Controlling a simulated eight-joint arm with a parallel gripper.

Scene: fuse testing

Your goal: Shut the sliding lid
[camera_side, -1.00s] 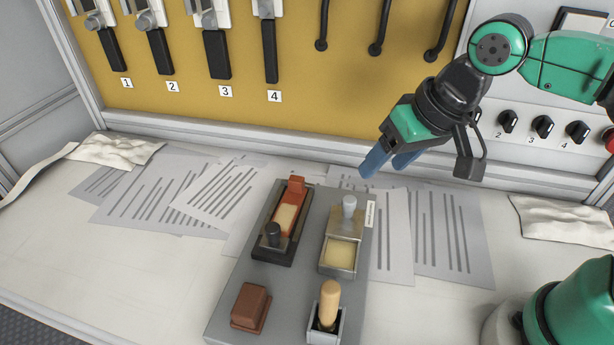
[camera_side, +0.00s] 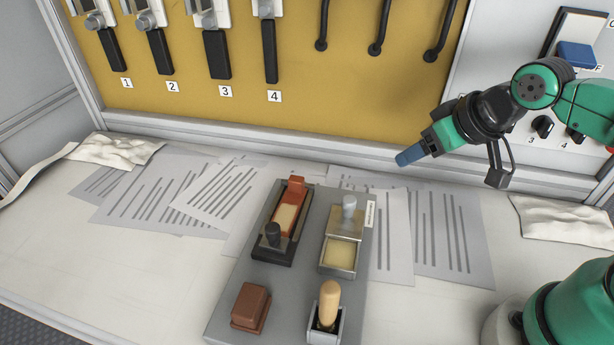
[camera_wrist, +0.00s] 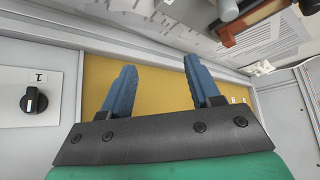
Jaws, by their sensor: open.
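The grey metal box (camera_side: 340,256) stands at the back right of the grey board. Its sliding lid (camera_side: 345,222) has a round grey knob (camera_side: 348,204) and sits toward the far end. The near part of the box is uncovered, showing a pale yellow inside. My gripper (camera_side: 402,159) is in the air to the right of and behind the box, apart from it, with its blue fingers pointing left. In the wrist view my gripper (camera_wrist: 157,65) has its two fingers spread with nothing between them. I cannot make out the lid in the wrist view.
On the grey board (camera_side: 225,318) are a red-brown and black holder (camera_side: 284,219), a brown block (camera_side: 250,307) and a wooden peg (camera_side: 328,303) in a metal socket. Papers (camera_side: 440,232) lie around. Levers and hooks hang on the yellow back wall (camera_side: 330,100).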

